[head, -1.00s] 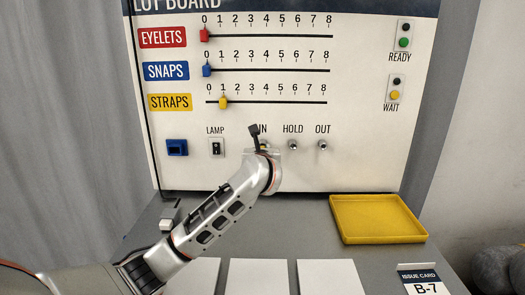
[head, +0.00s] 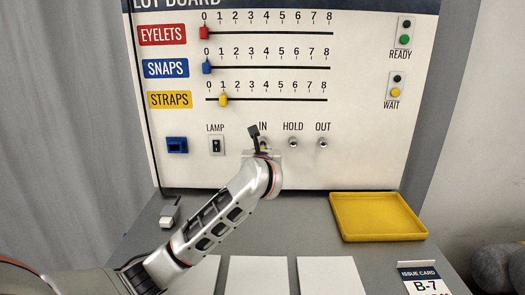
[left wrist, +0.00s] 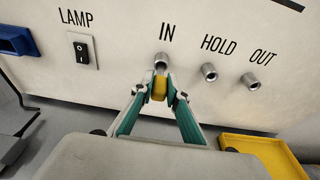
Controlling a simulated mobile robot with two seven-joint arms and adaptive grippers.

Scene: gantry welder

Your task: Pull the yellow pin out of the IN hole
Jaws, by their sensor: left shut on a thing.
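The yellow pin (left wrist: 159,90) shows its round yellow head between the fingertips of my left gripper (left wrist: 159,92), which is shut on it. The IN hole (left wrist: 161,60) is a metal socket on the white board, directly beyond the pin's head. I cannot tell how much of the pin's shaft is inside it. In the head view my left gripper (head: 263,152) is at the IN position, and my wrist hides most of the fingers. The HOLD hole (head: 293,143) and OUT hole (head: 323,143) are to its right and show no pin. My right gripper is not in view.
The lamp switch (head: 216,145) and a blue socket (head: 177,145) are left of the IN hole. An empty yellow tray (head: 377,236) lies on the grey table at right. White cards (head: 258,275) and an issue card (head: 424,280) lie in front.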

